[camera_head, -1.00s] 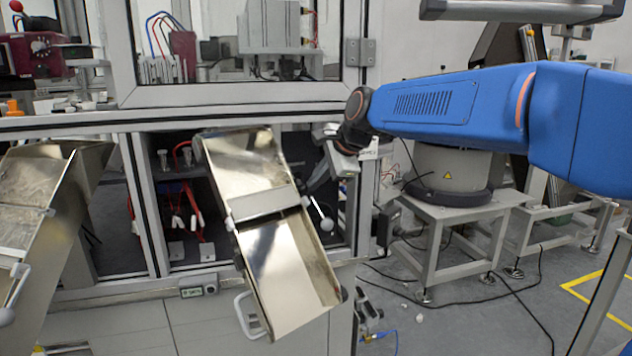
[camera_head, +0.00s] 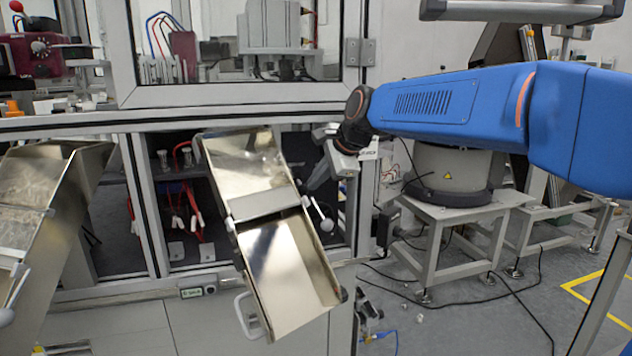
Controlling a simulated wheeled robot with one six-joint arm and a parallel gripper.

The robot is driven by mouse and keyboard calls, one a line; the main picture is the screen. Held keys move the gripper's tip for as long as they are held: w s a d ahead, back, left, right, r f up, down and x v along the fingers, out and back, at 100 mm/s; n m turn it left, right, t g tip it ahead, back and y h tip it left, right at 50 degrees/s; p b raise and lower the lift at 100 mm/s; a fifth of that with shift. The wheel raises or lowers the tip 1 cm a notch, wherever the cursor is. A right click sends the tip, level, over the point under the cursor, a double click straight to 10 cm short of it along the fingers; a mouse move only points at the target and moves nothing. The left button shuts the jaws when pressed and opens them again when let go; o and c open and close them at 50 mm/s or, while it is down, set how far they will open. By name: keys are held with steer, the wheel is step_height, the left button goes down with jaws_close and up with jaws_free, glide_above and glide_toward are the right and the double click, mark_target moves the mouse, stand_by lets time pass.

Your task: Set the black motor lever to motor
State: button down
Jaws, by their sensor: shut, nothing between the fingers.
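My gripper (camera_head: 309,186) is at the right edge of the middle metal chute, at the end of my blue arm. Its dark fingers are shut and hold nothing. A short lever with a pale ball knob (camera_head: 327,225) sticks out beside the chute, just below the fingertips. I cannot tell whether the fingers touch it. The lever's root is hidden behind the fingers and chute edge. No lever that is clearly black shows, and no motor label can be read.
The middle chute (camera_head: 285,268) slopes toward me in front of the cabinet, with a handle (camera_head: 243,318) at its lower left. Another chute (camera_head: 75,205) stands at the left. A grey robot pedestal (camera_head: 452,222) is at the right. Floor is open at the far right.

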steer(key=shift+r, duration=0.75)
steer(key=v, duration=1.7)
steer(key=shift+r, duration=0.2)
